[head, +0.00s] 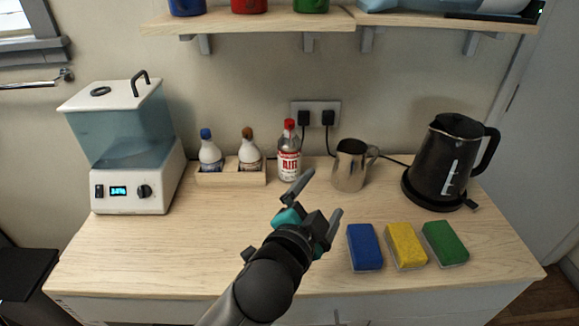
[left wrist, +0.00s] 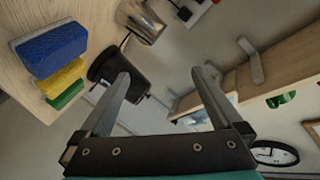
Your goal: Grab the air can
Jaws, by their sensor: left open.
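The air can (head: 289,152) is a white bottle-shaped can with red lettering and a red cap. It stands upright at the back of the wooden counter, right of a small wooden box. My left gripper (head: 325,193) is open and empty above the counter, in front of the can and a little to its right, apart from it. In the left wrist view the two fingers of my left gripper (left wrist: 165,85) are spread with nothing between them. I cannot make out the air can in that view. My right gripper is in neither view.
A metal pitcher (head: 351,165) and a black kettle (head: 447,162) stand right of the can. The wooden box (head: 231,179) holds two bottles. Blue (head: 364,247), yellow (head: 406,245) and green (head: 444,243) sponges lie front right. A white machine (head: 125,145) stands left. A shelf (head: 270,22) hangs above.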

